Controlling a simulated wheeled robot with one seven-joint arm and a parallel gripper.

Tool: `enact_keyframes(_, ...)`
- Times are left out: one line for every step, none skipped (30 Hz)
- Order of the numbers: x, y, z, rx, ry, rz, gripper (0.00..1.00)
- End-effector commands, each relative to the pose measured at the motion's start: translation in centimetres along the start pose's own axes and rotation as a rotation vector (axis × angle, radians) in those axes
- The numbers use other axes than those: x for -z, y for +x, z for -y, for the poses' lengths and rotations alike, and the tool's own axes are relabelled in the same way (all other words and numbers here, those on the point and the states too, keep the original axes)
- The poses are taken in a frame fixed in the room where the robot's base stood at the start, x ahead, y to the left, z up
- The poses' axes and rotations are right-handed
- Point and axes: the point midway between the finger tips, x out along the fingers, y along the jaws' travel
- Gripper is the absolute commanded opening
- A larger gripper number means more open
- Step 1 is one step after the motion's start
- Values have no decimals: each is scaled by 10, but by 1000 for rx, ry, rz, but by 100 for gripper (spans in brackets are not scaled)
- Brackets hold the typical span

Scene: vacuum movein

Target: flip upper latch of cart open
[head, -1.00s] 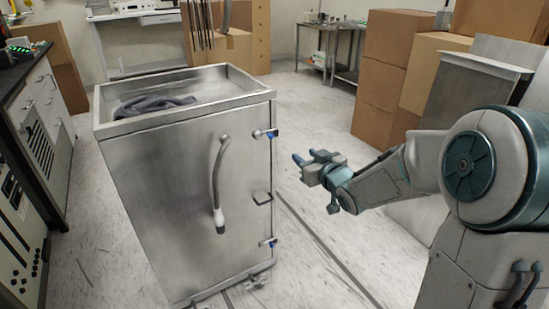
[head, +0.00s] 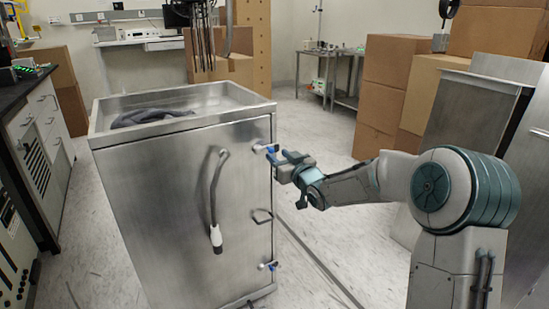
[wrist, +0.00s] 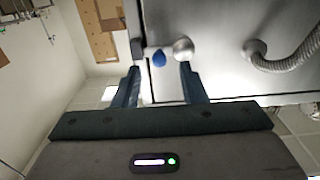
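The cart (head: 165,200) is a steel cabinet with an open tray top, and its front door looks shut. The upper latch (head: 262,149), a small metal and blue piece, is on the door's right edge near the top; it also shows in the wrist view as a silver knob (wrist: 184,48) beside a blue part (wrist: 159,58). My gripper (head: 278,158) is at the upper latch, from the right. In the wrist view its two blue fingers (wrist: 158,88) are apart, with the latch just beyond and between their tips. I cannot tell whether they touch it.
Grey cloth (head: 150,114) lies in the top tray. Cardboard boxes (head: 393,85) stand behind my arm.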

Motion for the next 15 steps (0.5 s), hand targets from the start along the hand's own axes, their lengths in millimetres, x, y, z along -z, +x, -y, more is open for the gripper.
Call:
enact_keyframes(-1,7,0,1,1,-2,38)
enact_keyframes(-1,11,0,1,1,-2,38)
enact_keyframes(-1,15,0,1,1,-1,38)
enact_keyframes(-1,18,0,1,0,-1,38)
enact_keyframes(-1,20,0,1,0,-1,38)
enact_keyframes(0,22,0,1,0,-1,38)
enact_keyframes(0,24,0,0,0,-1,38)
enact_keyframes(0,25,0,0,0,0,38)
enact_keyframes(0,26,0,0,0,0,38)
enact_keyframes(0,27,0,0,0,1,38)
enact_keyframes(0,27,0,0,0,1,38)
enact_keyframes(0,28,0,0,0,1,38)
enact_keyframes(0,28,0,0,0,1,38)
enact_keyframes(0,28,0,0,0,1,38)
enact_keyframes(0,28,0,0,0,1,38)
